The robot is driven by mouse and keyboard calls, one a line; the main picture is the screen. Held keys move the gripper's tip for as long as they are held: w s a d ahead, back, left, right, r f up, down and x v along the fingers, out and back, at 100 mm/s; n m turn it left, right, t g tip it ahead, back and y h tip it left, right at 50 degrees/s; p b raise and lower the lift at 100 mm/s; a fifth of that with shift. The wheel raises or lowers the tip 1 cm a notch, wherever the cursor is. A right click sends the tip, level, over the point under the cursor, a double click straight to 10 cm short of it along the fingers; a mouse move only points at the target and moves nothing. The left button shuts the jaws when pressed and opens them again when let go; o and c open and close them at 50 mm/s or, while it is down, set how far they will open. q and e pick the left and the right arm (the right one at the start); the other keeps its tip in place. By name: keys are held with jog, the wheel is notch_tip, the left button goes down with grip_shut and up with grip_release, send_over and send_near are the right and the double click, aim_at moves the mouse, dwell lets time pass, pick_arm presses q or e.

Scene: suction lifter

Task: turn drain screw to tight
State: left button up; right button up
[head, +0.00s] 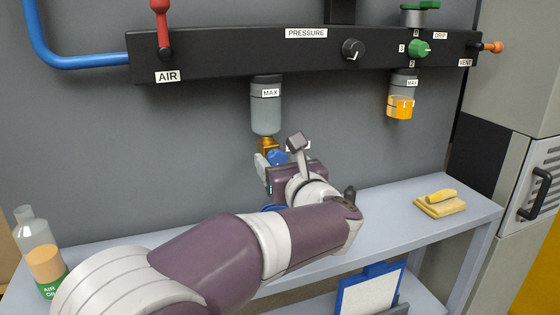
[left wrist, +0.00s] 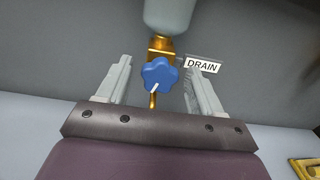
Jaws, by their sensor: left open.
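The drain screw (left wrist: 160,75) is a blue lobed knob with a white mark pointing to the lower left, below a brass fitting (left wrist: 161,46) in the left wrist view. A DRAIN label (left wrist: 202,65) is beside it. In the head view the blue drain screw (head: 277,157) is partly hidden by my left gripper, under the grey filter bowl (head: 265,110) marked MAX. My left gripper (left wrist: 158,85) is open, with one finger on each side of the screw and a visible gap to each. My right gripper is not in view.
A black panel (head: 230,58) above carries a red AIR lever (head: 162,25), a black PRESSURE knob (head: 353,49) and a green drip knob (head: 419,48).

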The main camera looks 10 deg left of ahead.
pick_arm(q)
jog(key=c, duration=1.1)
jog(key=shift+o, duration=0.2)
